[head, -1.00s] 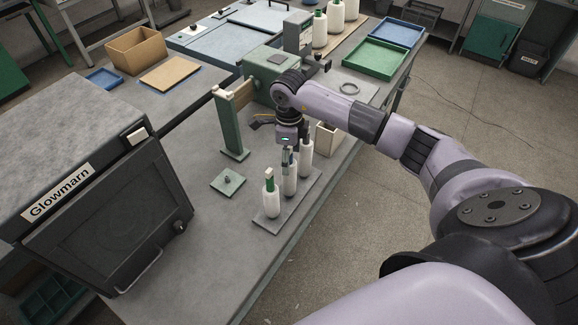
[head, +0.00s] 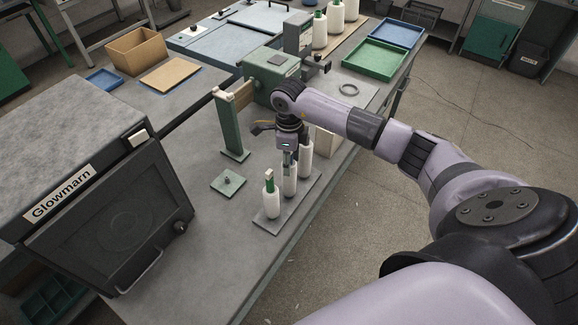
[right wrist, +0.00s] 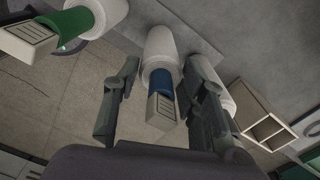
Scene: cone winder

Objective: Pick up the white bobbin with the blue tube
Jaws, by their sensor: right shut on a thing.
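The white bobbin with the blue tube (head: 289,181) is the middle one of three white bobbins in a row on a grey board. In the right wrist view this bobbin (right wrist: 161,45) has its blue tube, with a pale label, pointing toward my palm. My right gripper (head: 287,156) is above it, pointing down, and is shut on it. In the right wrist view its fingers (right wrist: 161,72) lie either side of the bobbin's tube end. The bobbin appears upright; I cannot tell whether it is clear of the board. My left gripper is not in view.
A green-tube bobbin (head: 270,202) stands in front and another white bobbin (head: 305,160) close behind. A green post (head: 233,130) and a small green plate with a peg (head: 228,181) stand left. An open pale box (head: 327,140) is to the right.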

